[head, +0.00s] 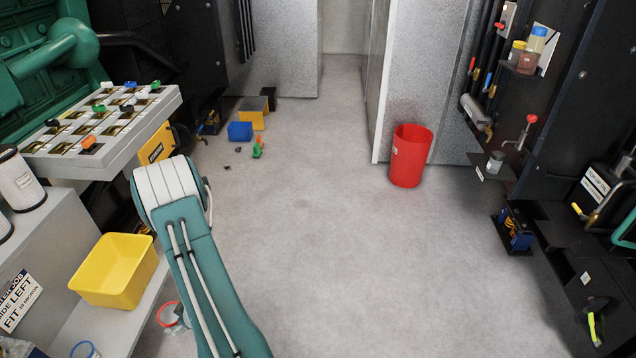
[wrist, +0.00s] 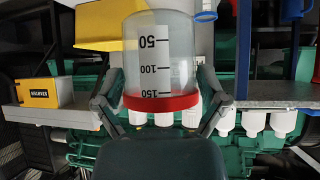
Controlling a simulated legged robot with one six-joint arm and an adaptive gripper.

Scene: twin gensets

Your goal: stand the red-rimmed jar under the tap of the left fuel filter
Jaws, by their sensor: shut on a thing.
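The red-rimmed jar (wrist: 162,62) is clear, with a white scale strip marked 50, 100 and 150. In the wrist view it fills the middle, with its red rim lower in the picture. My gripper (wrist: 162,104) is shut on it near the rim, one finger on each side. In the head view the red-rimmed jar (head: 166,314) shows at lower left beside the shelf, partly hidden by my arm. Whether it touches anything beneath is unclear. I cannot tell which fitting is the left fuel filter or its tap.
A yellow bin (head: 115,270) and a blue-rimmed jar (head: 84,350) are on the low shelf at left. A red bucket (head: 410,156) stands on the floor, right of centre. A red-knobbed fitting (head: 526,128) projects from the right wall. The middle floor is clear.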

